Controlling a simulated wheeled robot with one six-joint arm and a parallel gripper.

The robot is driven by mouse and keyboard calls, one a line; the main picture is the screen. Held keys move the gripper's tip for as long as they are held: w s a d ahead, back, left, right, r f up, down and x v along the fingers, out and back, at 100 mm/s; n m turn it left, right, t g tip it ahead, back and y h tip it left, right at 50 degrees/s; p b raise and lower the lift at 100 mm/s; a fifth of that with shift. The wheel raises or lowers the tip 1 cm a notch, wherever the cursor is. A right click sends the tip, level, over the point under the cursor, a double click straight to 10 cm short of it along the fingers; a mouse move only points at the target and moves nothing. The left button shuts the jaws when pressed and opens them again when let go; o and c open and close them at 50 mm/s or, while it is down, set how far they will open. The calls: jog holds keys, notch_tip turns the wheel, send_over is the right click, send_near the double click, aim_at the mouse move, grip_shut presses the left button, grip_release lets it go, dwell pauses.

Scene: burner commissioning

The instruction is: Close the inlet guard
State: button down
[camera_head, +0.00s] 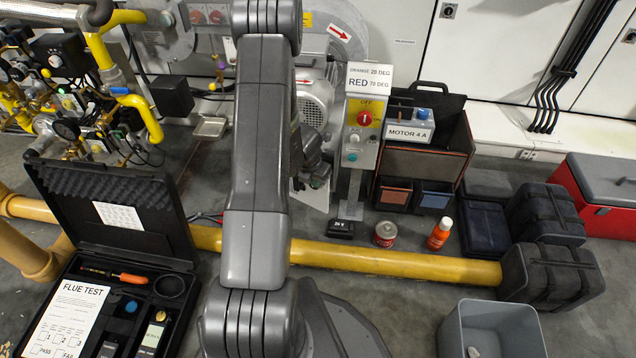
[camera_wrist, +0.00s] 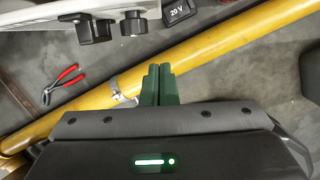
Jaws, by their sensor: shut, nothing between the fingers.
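My gripper (camera_wrist: 158,72) shows in the wrist view as two green fingers pressed together, empty, above the yellow pipe. I cannot tell for certain which part is the inlet guard. A pale plate (camera_head: 312,197) stands partly behind my arm, below the ribbed motor (camera_head: 314,105). In the wrist view a pale panel edge (camera_wrist: 45,14) with black knobs (camera_wrist: 97,28) lies beyond the fingers, apart from them.
The yellow pipe (camera_head: 400,262) crosses the floor. A control post (camera_head: 358,135) stands right of my arm. A battery (camera_head: 341,228), a can (camera_head: 385,234) and an orange bottle (camera_head: 439,233) are near it. An open case (camera_head: 120,245) lies left; red pliers (camera_wrist: 63,84) lie on the floor.

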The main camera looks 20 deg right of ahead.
jog(key=w+d+f+p, duration=0.2)
jog(key=w+d+f, duration=0.1)
jog(key=f, duration=0.4)
jog(key=shift+w+d+f, duration=0.2)
jog(key=shift+w+d, duration=0.05)
jog(key=shift+d, duration=0.65)
